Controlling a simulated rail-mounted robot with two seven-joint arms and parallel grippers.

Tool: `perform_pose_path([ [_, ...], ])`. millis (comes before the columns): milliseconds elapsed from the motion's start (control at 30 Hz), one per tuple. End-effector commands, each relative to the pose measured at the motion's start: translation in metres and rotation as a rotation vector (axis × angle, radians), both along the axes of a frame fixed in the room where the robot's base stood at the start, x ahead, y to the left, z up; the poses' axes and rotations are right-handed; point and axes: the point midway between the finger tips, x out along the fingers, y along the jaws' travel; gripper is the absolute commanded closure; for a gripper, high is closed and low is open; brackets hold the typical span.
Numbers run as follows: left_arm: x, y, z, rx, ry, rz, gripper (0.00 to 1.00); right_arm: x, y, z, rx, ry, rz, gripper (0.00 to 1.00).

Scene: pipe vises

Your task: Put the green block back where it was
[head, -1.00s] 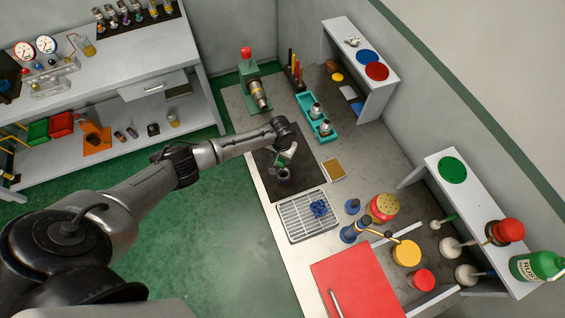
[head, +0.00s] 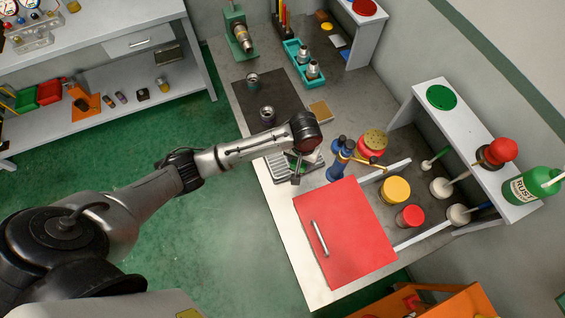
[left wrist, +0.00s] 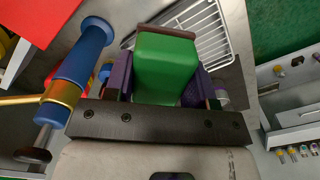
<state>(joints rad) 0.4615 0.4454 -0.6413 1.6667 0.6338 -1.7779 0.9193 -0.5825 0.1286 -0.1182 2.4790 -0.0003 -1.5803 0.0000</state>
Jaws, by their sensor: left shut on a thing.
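My left gripper (left wrist: 162,85) is shut on the green block (left wrist: 165,62), which sits between its purple fingers in the left wrist view. In the head view my left gripper (head: 299,168) is over the wire rack (head: 276,168), and my arm's end hides most of the block. The wire rack also shows beyond the block in the left wrist view (left wrist: 205,32). A blue-and-brass tool (head: 340,160) stands just right of my gripper; it shows close by at the left of the wrist view (left wrist: 82,55). My right gripper is not in view.
A dark mat (head: 255,95) with two metal pieces lies behind the rack. A red panel with a handle (head: 345,235) lies in front. Yellow (head: 396,190) and red (head: 410,216) round pieces are at right. A raised shelf with a green disc (head: 441,97) stands farther right.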

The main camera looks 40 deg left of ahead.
Motion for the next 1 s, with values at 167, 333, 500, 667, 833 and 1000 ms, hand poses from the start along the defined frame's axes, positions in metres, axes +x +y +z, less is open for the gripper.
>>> perform_pose_path([
  [167, -0.001, 0.008, -0.007, 0.005, -0.003, 0.008, 0.79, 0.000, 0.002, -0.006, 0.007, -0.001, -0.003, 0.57],
  [333, 0.005, 0.042, -0.026, 0.007, -0.001, 0.010, 0.79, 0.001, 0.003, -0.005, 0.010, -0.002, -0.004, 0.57],
  [500, 0.012, 0.074, -0.047, 0.005, 0.000, 0.009, 0.79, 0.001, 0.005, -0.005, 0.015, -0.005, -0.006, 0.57],
  [667, 0.016, 0.097, -0.061, 0.005, -0.002, 0.007, 0.79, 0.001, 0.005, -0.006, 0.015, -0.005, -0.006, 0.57],
  [833, 0.019, 0.108, -0.068, 0.002, -0.004, 0.005, 0.79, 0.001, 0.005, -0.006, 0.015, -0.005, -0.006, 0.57],
  [1000, 0.019, 0.110, -0.077, 0.002, -0.002, 0.005, 0.79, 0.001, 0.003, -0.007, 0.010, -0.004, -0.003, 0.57],
])
